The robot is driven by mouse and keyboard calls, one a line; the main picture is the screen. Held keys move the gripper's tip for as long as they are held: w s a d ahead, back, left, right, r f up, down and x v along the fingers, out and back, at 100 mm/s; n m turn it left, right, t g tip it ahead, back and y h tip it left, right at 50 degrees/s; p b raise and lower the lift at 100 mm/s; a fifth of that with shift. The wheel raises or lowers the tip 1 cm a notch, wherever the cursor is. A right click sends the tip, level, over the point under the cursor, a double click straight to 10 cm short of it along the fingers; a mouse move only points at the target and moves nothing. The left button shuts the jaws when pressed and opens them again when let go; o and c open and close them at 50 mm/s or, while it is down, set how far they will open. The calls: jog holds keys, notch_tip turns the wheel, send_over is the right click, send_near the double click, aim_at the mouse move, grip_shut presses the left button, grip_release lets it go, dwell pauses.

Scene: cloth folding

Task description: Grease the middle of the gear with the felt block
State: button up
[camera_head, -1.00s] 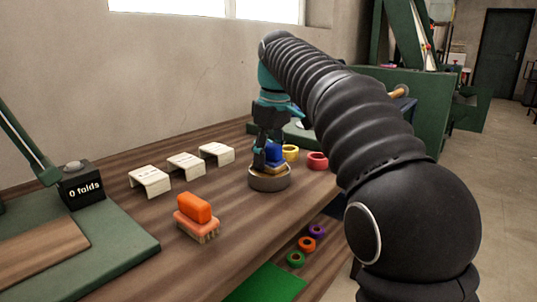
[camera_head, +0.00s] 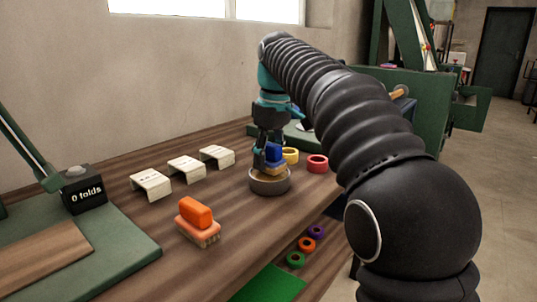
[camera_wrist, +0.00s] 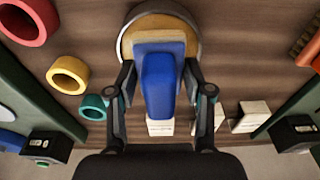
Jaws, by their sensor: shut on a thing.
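My gripper (camera_head: 266,155) is shut on the blue handle of the felt block (camera_wrist: 160,85). The block also shows in the head view (camera_head: 274,152), with a tan underside. It is over a round, low tin (camera_head: 270,185) with a grey rim. In the wrist view the tin (camera_wrist: 197,42) has a tan inside, and the block covers part of it. I cannot tell whether the block touches what is inside. I cannot make out a gear in either view.
Yellow (camera_head: 290,155) and red (camera_head: 317,163) rings stand behind the tin; a teal ring (camera_wrist: 93,106) is nearby. White bent cards (camera_head: 186,169) line the left. An orange brush (camera_head: 198,222) lies in front. A "0 folds" box (camera_head: 84,191) stands far left.

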aim_at(268, 144)
jog(key=shift+r+p, duration=0.55)
jog(key=shift+r, duration=2.5)
